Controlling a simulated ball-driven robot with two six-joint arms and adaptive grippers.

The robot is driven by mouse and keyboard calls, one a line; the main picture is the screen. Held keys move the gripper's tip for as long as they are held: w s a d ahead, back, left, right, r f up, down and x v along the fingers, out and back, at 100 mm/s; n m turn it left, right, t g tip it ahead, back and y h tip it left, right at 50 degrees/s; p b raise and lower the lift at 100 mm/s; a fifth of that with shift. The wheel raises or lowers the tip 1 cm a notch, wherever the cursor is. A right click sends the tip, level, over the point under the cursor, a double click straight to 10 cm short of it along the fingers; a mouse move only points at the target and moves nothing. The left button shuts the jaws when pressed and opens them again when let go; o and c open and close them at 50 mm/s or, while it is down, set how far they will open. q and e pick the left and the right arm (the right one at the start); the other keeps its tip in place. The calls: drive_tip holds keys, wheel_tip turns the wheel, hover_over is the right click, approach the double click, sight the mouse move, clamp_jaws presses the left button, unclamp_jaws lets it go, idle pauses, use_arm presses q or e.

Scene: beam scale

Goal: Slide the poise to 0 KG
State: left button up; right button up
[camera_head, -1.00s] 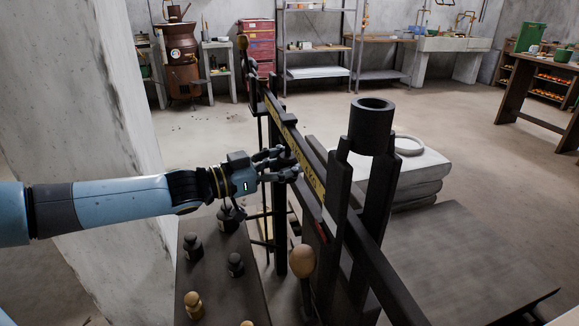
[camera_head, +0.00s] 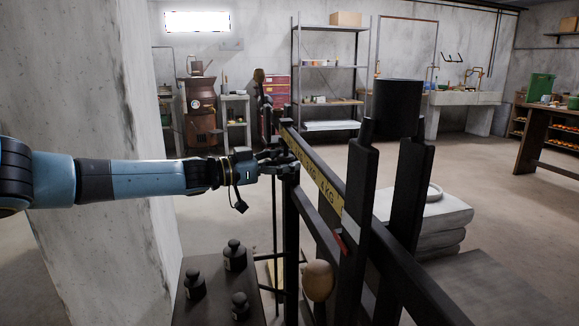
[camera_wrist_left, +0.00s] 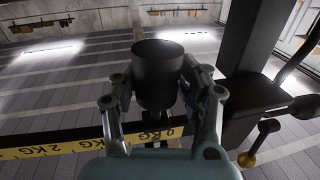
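The poise (camera_wrist_left: 158,85), a dark cylinder, stands upright at the beam between the fingers of my left gripper (camera_wrist_left: 160,72) in the left wrist view. The fingers lie close against both its sides and look shut on it. In the head view, my left gripper (camera_head: 287,165) is at the beam (camera_head: 405,275), beyond the 4 KG mark (camera_head: 327,190); the poise is not clearly distinguishable there. My right gripper is not in view.
Dark upright posts (camera_head: 350,225) flank the near part of the beam, with a large black cylinder (camera_head: 395,108) above. A wooden ball (camera_head: 318,280) sits beside them. Black weights (camera_head: 235,255) stand on a dark stand at lower left. A concrete pillar (camera_head: 85,115) rises at left.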

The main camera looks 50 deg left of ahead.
use_arm(q)
drive_tip(key=o, duration=0.5)
drive_tip(key=shift+s+a, duration=0.2)
drive_tip(key=shift+a, duration=0.15)
drive_tip(key=shift+c, duration=0.2)
drive_tip(key=shift+d, duration=0.1)
drive_tip(key=shift+s+f, duration=0.1)
drive_tip(key=shift+s, duration=0.5)
drive_tip(key=v, duration=1)
drive_tip(key=shift+s+a, duration=0.2)
drive_tip(key=shift+s, duration=0.05)
drive_tip(key=shift+s, duration=0.1)
